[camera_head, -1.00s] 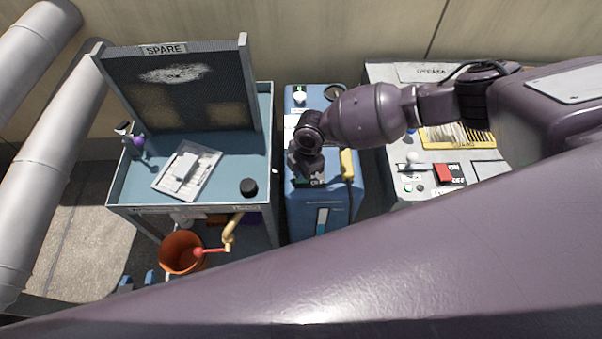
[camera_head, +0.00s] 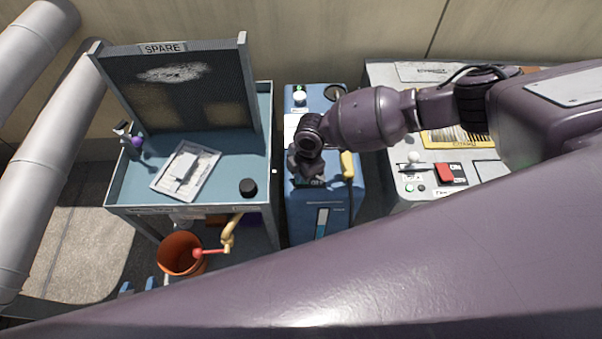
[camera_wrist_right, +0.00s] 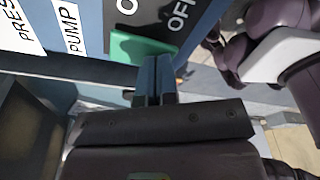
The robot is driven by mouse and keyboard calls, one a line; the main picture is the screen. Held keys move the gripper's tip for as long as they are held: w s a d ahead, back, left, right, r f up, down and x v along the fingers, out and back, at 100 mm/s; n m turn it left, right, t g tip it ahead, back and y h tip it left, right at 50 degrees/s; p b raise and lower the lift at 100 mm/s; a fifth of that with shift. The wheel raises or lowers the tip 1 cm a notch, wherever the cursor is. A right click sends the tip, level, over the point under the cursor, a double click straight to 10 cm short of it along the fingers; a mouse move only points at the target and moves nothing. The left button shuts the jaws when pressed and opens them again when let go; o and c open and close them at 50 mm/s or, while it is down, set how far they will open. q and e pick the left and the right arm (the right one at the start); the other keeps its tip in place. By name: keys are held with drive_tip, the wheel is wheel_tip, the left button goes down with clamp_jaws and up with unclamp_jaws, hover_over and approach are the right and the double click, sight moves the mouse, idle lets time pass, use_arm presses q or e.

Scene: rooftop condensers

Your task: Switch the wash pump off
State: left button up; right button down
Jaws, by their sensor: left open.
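The wash pump is the blue cabinet (camera_head: 318,213) in the middle of the head view. In the right wrist view its dark switch plate carries a PUMP label (camera_wrist_right: 70,28), a green rocker switch (camera_wrist_right: 138,46) and the word OFF (camera_wrist_right: 180,14). My right gripper (camera_head: 305,176) is over the cabinet's top and hides the switch in the head view. In the right wrist view its blue fingertips (camera_wrist_right: 154,62) are together, empty, at the rocker's edge; I cannot tell whether they touch it. My left gripper (camera_head: 138,286) is open at the lower left, only its fingertips showing.
A blue cart (camera_head: 218,205) with a SPARE-labelled coil panel (camera_head: 180,95) stands left. An orange bucket (camera_head: 180,254) and a yellow handle with a red grip (camera_head: 225,240) are below. A yellow handle (camera_head: 347,165) is close beside my right gripper. A grey panel (camera_head: 440,185) stands right.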

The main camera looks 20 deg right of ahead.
drive_tip(key=shift+r+p, duration=0.4)
drive_tip(key=shift+r, duration=0.15)
drive_tip(key=shift+r+p, duration=0.75)
drive_tip(key=shift+r, duration=0.4)
drive_tip(key=shift+r+p, duration=1.4)
drive_tip(key=shift+r, duration=0.4)
